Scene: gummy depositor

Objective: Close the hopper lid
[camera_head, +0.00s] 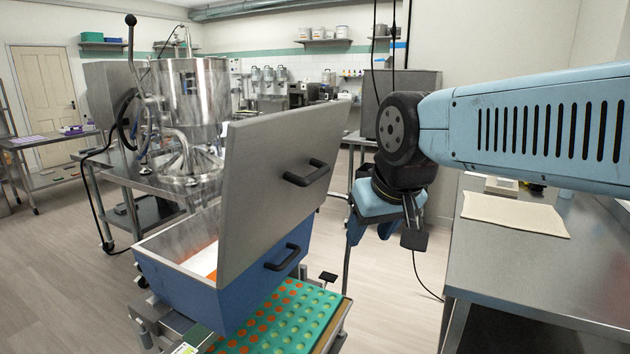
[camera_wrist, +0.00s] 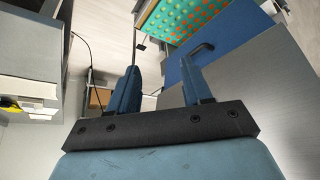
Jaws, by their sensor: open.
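The hopper lid (camera_head: 275,190) is a flat grey panel standing raised and nearly upright on the blue hopper (camera_head: 205,300). A black bar handle (camera_head: 305,173) is on the lid's face. Orange and white show inside the open hopper. A second black handle (camera_head: 283,257) is on the hopper's blue front. My gripper (camera_head: 370,240) points down to the right of the lid, apart from it, open and empty. In the wrist view my gripper (camera_wrist: 162,78) has spread fingers, with the hopper's blue front (camera_wrist: 235,60) and the grey lid (camera_wrist: 285,75) beyond on the right.
A green mould tray (camera_head: 285,320) with orange-filled cavities lies below the hopper's front. A steel counter (camera_head: 540,260) with a cream mat (camera_head: 514,214) stands at right. A steel kettle machine (camera_head: 190,100) stands behind the hopper. Floor is open between hopper and counter.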

